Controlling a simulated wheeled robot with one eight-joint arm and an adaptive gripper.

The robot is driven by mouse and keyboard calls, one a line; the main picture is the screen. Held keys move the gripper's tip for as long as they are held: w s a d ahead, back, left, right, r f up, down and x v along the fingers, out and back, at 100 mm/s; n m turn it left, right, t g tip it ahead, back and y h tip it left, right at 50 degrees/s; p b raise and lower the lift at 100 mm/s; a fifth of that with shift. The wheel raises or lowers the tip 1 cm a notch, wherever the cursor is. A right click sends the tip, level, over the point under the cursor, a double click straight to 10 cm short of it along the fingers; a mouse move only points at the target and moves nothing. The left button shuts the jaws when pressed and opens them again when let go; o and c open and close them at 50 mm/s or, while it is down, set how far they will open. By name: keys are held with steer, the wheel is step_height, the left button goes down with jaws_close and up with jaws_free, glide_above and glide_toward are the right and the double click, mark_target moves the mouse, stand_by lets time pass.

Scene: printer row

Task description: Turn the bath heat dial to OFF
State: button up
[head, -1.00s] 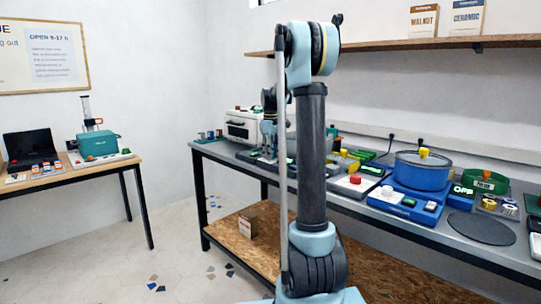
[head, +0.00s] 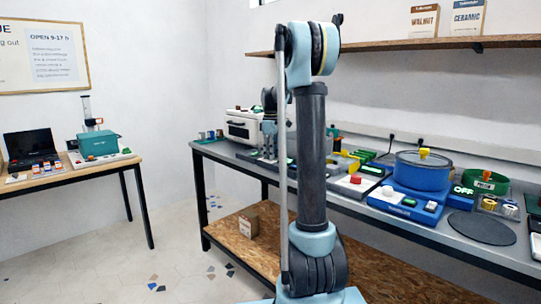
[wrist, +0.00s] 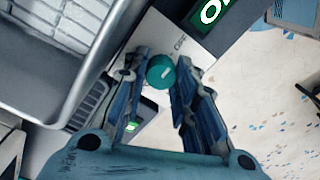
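In the wrist view a round teal dial (wrist: 161,72) with a pale pointer mark sits on a white panel (wrist: 180,38). Small lettering that looks like OFF is printed beside it. My gripper (wrist: 162,68) has its two blue fingers apart, one on each side of the dial; I cannot tell whether they touch it. In the head view my arm largely hides the gripper and the dial.
A metal basin with a rack (wrist: 70,22) lies close on the left in the wrist view. In the head view, a white oven-like box (head: 243,127), a blue pot (head: 422,171) and a green pot (head: 487,182) share the grey bench. A cardboard box (head: 248,227) sits on the lower shelf.

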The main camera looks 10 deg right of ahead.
steer(key=o, duration=0.4)
steer(key=shift+w+d, duration=0.15)
steer(key=shift+d, duration=0.05)
steer(key=shift+a, duration=0.1)
steer(key=shift+r, duration=0.1)
step_height(320, 180, up, 12)
steer(key=shift+f, duration=0.2)
stand_by(0.3)
